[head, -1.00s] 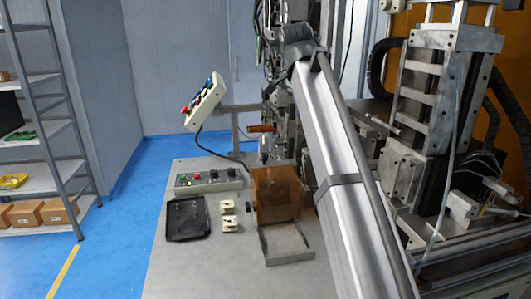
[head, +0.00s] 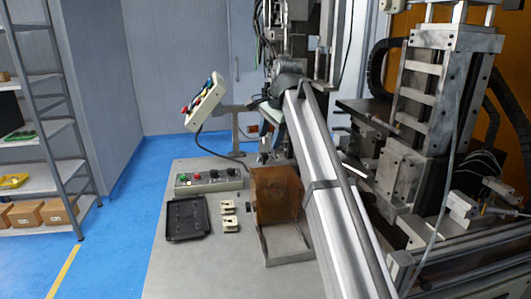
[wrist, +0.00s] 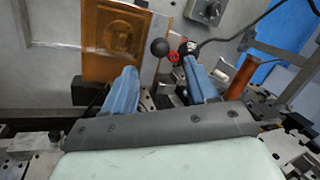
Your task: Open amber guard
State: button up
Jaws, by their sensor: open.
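The amber guard (head: 276,196) is an upright, see-through brown-orange panel on the grey bench, behind a flat metal plate. In the wrist view the guard (wrist: 112,45) is at upper left, beyond my left finger. My gripper (wrist: 159,66) shows two blue fingers spread apart with nothing visible held between them. A round black knob (wrist: 160,47) shows just beyond the gap between the fingertips, with a small red ring beside it. I cannot tell whether the knob belongs to the guard. In the head view my arm hides most of the gripper.
A control strip (head: 208,180) with buttons and knobs, a black tray (head: 187,218) and small pale parts (head: 229,216) lie left of the guard. A tilted button pendant (head: 204,101) stands behind. Machine columns (head: 430,110) crowd the right. An orange cylinder (wrist: 241,76) is right of my fingers.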

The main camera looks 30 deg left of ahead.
aim_at(266, 154)
jog(key=x, duration=0.7)
jog(key=shift+c, duration=0.3)
grip_shut()
dwell(0.4)
